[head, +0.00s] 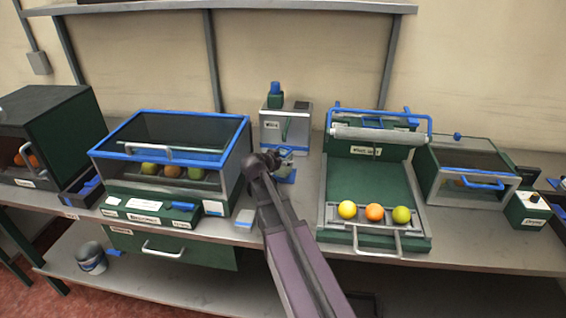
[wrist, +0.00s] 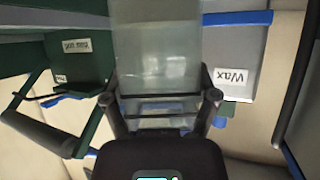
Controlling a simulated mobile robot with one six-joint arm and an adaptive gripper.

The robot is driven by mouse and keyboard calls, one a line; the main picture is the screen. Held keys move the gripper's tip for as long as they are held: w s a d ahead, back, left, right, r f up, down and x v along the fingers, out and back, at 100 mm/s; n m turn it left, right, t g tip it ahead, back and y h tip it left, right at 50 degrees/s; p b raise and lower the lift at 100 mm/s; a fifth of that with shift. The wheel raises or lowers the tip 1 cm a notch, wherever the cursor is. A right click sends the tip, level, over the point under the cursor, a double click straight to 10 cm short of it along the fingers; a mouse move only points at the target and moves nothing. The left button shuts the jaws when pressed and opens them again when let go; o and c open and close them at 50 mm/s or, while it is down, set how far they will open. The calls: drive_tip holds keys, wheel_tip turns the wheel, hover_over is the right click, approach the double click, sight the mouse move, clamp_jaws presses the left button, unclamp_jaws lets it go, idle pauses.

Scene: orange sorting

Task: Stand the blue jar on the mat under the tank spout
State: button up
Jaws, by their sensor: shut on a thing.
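My gripper (head: 270,158) is at the front of the wax tank (head: 285,126), which has a blue-capped top. In the wrist view, my gripper (wrist: 160,97) is shut on a pale, see-through jar (wrist: 155,45), with one finger on each side. In the head view only a small bluish part of the jar (head: 285,152) shows beside the gripper. A blue mat (head: 287,178) lies on the bench in front of the tank, partly hidden by my arm. The jar appears above or over the mat; I cannot tell whether they touch. The spout is not clear.
A blue-framed glass case (head: 240,125) with fruit stands to the left. A green tray unit (head: 335,190) with a roller and three fruits stands to the right. A shelf (head: 230,7) runs above. A grey bucket (head: 92,262) stands on the lower shelf.

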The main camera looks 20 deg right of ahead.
drive_tip(key=shift+w+d, duration=0.45)
drive_tip(key=shift+w, duration=0.2)
drive_tip(key=shift+w+d, duration=0.4)
drive_tip(key=shift+w, duration=0.2)
drive_tip(key=shift+w+d+f+b, duration=0.4)
drive_tip(key=shift+w+f+b, duration=0.2)
drive_tip(key=shift+f+b, duration=1.15)
drive_tip(key=shift+b, duration=0.05)
drive_tip(key=shift+f, duration=0.15)
drive_tip(key=o, duration=1.2)
drive_tip(key=shift+c, duration=0.2)
drive_tip(key=shift+r, duration=0.25)
